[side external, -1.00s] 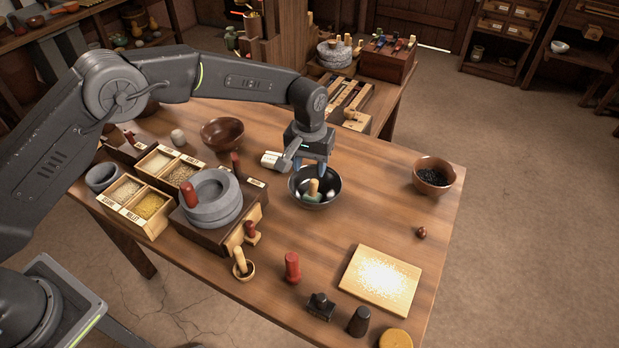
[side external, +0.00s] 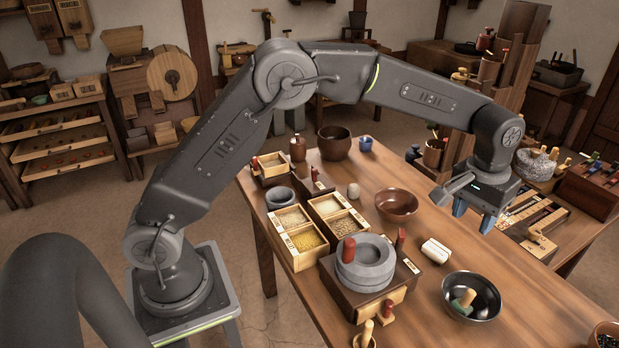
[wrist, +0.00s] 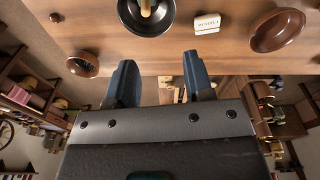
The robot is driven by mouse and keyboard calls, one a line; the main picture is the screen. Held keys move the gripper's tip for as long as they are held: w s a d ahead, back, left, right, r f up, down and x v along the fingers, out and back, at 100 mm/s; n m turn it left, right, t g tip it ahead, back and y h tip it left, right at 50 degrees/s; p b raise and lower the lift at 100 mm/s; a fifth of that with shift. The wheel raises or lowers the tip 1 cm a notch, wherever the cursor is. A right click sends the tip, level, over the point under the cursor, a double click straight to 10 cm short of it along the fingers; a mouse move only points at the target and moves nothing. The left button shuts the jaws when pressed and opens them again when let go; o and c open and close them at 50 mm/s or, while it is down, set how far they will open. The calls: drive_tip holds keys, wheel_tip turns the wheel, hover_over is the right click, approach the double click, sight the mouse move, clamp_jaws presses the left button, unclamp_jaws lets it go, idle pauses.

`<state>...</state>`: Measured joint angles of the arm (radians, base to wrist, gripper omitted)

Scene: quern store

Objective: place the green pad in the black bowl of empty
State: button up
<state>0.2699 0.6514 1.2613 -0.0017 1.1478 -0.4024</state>
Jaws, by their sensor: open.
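The black bowl (side external: 489,303) stands on the wooden table. It also shows at the top edge of the wrist view (wrist: 168,22). The green pad (side external: 458,306), with a pale wooden handle, lies tilted inside the bowl in the side view. In the wrist view only the handle (wrist: 146,8) shows clearly in the bowl. My gripper (side external: 473,216) is open and empty, above the table and apart from the bowl. Its two blue fingers (wrist: 158,62) are spread in the wrist view with nothing between them.
A white label block (side external: 436,250) sits beside the bowl. A brown bowl (side external: 397,205) stands farther back. Stacked grey stones (side external: 366,264) and open grain boxes (side external: 307,247) are to the left. A bowl of dark grains (side external: 606,338) is at the right edge.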

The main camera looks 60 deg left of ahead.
drive_tip(key=s+a+r+t, duration=0.2)
drive_tip(key=s+a+r, duration=0.7)
drive_tip(key=s+r, duration=0.4)
drive_tip(key=s+a+f+t, duration=0.1)
drive_tip(key=s+a+f, duration=0.1)
drive_tip(key=s, duration=0.6)
drive_tip(key=s+a+f+m+t, duration=0.1)
drive_tip(key=s+a+f, duration=0.1)
drive_tip(key=s, duration=0.7)
drive_tip(key=shift+s+a+f+m+t, duration=0.15)
drive_tip(key=shift+s+a+m+t, duration=0.15)
drive_tip(key=shift+a, duration=0.35)
drive_tip(key=shift+o, duration=0.5)
